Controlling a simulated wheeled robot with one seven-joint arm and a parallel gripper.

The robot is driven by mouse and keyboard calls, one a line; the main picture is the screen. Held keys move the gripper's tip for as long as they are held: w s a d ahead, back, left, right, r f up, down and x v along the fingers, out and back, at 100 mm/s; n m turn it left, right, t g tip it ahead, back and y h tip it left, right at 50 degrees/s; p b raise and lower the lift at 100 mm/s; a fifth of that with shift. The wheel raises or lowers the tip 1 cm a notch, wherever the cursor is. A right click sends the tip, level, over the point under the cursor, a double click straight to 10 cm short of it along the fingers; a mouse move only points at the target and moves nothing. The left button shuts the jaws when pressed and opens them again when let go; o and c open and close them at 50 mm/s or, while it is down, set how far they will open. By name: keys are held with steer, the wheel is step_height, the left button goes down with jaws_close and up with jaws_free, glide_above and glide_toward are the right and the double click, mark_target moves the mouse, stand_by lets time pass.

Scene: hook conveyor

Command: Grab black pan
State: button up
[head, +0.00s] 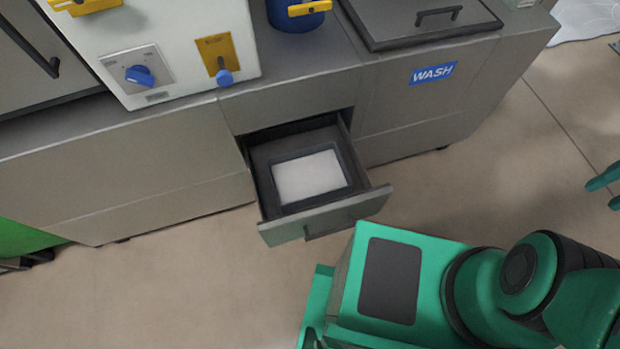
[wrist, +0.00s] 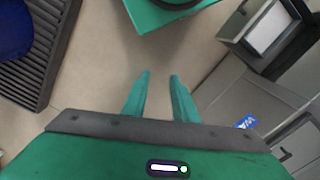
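A black rectangular pan (head: 347,167) with a white inside or contents lies in an open drawer (head: 377,200) in the head view. The drawer and its white rectangle (wrist: 262,28) also show at the upper right of the wrist view. My gripper (wrist: 159,77) is open, with a gap between its two green fingers and only floor seen there. In the head view, my gripper's fingers (head: 601,194) show at the right edge, well apart from the drawer.
The grey counter (head: 120,170) carries a white control box (head: 170,50), a blue container (head: 290,18) and a dark lid (head: 420,20) with a handle. A WASH label (head: 433,73) marks its front. A slatted grey grate (wrist: 38,50) stands left in the wrist view. Floor right of the drawer is clear.

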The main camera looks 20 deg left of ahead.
steer(key=w+a+f+n+g+y, duration=0.1)
steer(key=w+a+f+n+g, duration=0.1)
steer(key=w+a+f+n, duration=0.55)
steer(key=w+a+f+n+g+y, duration=0.2)
steer(key=w+a+f+n, duration=0.2)
steer(key=w+f+n, duration=0.6)
steer(key=a+f+n+g+y, duration=0.25)
steer(key=a+f+n, duration=0.45)
steer(key=a+f, duration=0.65)
steer(key=s+a+f+n+y, duration=0.2)
steer(key=s+a+f, duration=0.1)
steer(key=a, duration=0.4)
steer(key=s+a+f+n+y, duration=0.2)
steer(key=s+a+f, duration=0.2)
steer(key=a+f, duration=0.2)
steer(key=s+a+f+n+y, duration=0.2)
steer(key=a+f, duration=0.3)
steer(key=a, duration=0.3)
steer(key=shift+s+a+f+g, duration=0.1)
steer(key=shift+s+f+g, duration=0.15)
steer(key=shift+s, duration=0.6)
jaws_close()
steer(key=shift+r, duration=0.1)
